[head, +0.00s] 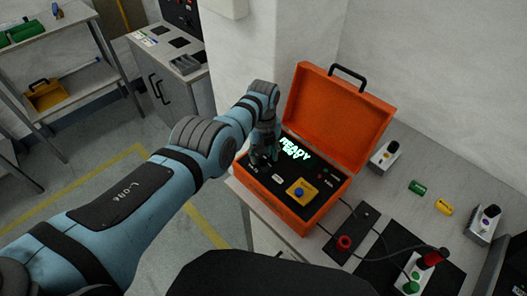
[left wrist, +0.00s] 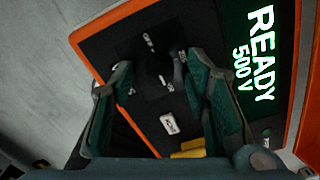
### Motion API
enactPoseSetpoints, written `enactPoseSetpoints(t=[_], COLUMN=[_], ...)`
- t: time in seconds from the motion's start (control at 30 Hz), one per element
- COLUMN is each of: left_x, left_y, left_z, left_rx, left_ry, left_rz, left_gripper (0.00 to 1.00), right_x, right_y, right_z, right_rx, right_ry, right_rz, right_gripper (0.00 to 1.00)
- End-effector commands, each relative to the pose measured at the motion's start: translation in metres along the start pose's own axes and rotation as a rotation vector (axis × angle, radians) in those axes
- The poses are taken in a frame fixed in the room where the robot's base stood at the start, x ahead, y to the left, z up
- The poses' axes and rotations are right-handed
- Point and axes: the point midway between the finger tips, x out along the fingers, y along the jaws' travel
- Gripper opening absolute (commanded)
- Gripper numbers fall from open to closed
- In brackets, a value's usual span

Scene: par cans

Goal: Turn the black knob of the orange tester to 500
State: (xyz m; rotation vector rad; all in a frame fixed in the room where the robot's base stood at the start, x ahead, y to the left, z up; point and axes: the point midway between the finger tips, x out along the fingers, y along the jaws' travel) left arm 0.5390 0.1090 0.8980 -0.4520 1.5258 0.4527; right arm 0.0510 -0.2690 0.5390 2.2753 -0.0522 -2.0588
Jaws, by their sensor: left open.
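The orange tester (head: 332,110) stands on the bench with its lid up. Its lit display (head: 295,148) also shows in the left wrist view (left wrist: 253,55), where it reads READY 500 V. My left gripper (head: 263,158) is over the left part of the tester's black panel. In the left wrist view its two fingers (left wrist: 155,72) are apart, pointing at the panel, with white marks between and near them. My right gripper is out of view.
A yellow block with a blue button (head: 301,190) is on the panel. Right of the case are a red-knobbed black box (head: 344,242), a green block (head: 417,187), a yellow block (head: 443,206) and small grey boxes (head: 384,155). A cable runs along the bench. The wall is close behind.

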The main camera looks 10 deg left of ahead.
Motion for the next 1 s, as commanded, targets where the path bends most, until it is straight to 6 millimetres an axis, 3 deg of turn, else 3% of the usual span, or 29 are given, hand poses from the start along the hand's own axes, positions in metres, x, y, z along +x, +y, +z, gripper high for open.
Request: enactPoseSetpoints(t=[0.27,0.5,0.6,0.73,1.0], left_x=[-0.024,-0.091,-0.110,-0.119,-0.119], left_y=[-0.002,-0.001,-0.001,0.000,0.000], left_z=[0.002,0.000,0.000,-0.001,-0.001], left_rx=[0.001,0.000,0.000,0.001,0.001], left_ry=[-0.005,-0.003,-0.001,0.001,0.001], left_rz=[-0.004,-0.003,-0.001,0.001,0.001], left_gripper=[0.43,0.43,0.43,0.43,0.43], right_x=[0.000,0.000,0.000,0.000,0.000], right_y=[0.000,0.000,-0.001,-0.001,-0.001], right_z=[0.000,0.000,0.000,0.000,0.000], right_rx=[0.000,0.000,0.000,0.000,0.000], right_ry=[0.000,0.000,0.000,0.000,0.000], right_rz=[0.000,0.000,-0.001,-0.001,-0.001], right_gripper=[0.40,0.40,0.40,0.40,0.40])
